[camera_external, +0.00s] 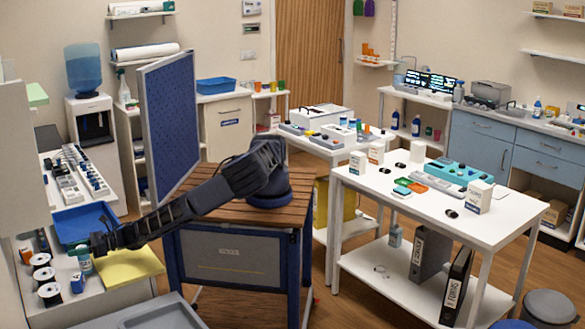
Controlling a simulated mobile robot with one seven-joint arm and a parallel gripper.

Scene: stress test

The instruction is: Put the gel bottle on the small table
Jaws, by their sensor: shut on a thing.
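My gripper (92,246) is at the left counter, at the end of my outstretched arm. It is shut on a small greenish bottle (85,264), which I take as the gel bottle. The bottle is upright, with its top partly hidden by the jaws. I cannot tell whether its base touches the counter. A low white table (338,155) with boxes and trays stands behind the larger white table (470,222). Which one the task calls the small table is not clear from this view.
A tall blue panel (172,125) rises behind my arm. Another bottle (394,236) stands on the larger table's lower shelf.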

